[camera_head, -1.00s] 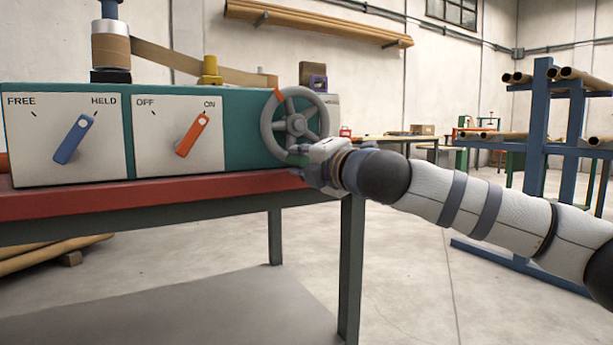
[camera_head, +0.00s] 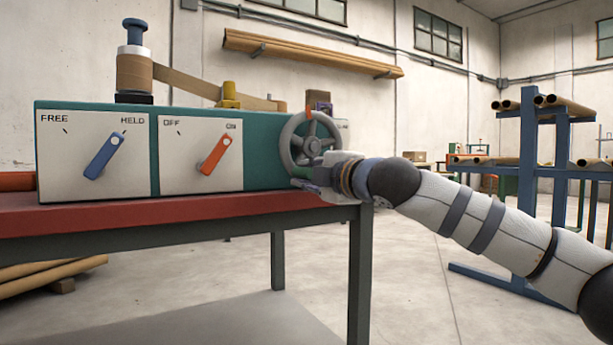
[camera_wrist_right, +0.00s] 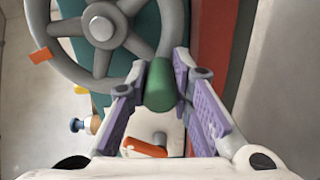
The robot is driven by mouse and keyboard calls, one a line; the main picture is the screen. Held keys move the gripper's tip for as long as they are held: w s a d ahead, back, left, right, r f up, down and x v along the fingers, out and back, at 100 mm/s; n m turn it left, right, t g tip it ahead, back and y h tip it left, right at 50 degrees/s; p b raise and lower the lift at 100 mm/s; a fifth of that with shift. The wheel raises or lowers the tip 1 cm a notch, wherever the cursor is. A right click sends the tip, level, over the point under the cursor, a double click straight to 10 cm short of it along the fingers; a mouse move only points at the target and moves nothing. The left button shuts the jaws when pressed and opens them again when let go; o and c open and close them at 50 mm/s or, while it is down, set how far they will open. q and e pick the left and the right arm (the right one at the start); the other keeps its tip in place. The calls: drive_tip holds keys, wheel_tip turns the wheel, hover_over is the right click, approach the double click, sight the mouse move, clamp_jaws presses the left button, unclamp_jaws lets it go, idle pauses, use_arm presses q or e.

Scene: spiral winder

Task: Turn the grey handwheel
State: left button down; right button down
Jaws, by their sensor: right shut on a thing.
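The grey handwheel (camera_head: 287,147) is on the right end of the teal machine (camera_head: 262,152), with an orange mark (camera_head: 308,112) near its top. My right gripper (camera_head: 308,180) is at the wheel's lower rim, its arm coming in from the right. In the right wrist view, the handwheel (camera_wrist_right: 99,63) fills the upper left. Its green handle (camera_wrist_right: 159,85) is between the two purple-padded fingers of my right gripper (camera_wrist_right: 162,92), which is shut on it. In the head view the gripper mostly hides the handle. My left gripper is out of view.
The machine stands on a red-topped table (camera_head: 150,216). Its front has a blue lever (camera_head: 102,156) towards HELD and an orange lever (camera_head: 215,155) towards ON. A blue rack (camera_head: 530,160) with cardboard tubes stands at the right. Floor between table and rack is clear.

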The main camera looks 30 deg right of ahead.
drive_tip(key=c, duration=1.4)
unclamp_jaws()
drive_tip(key=s, duration=1.2)
drive_tip(key=shift+d, duration=0.4)
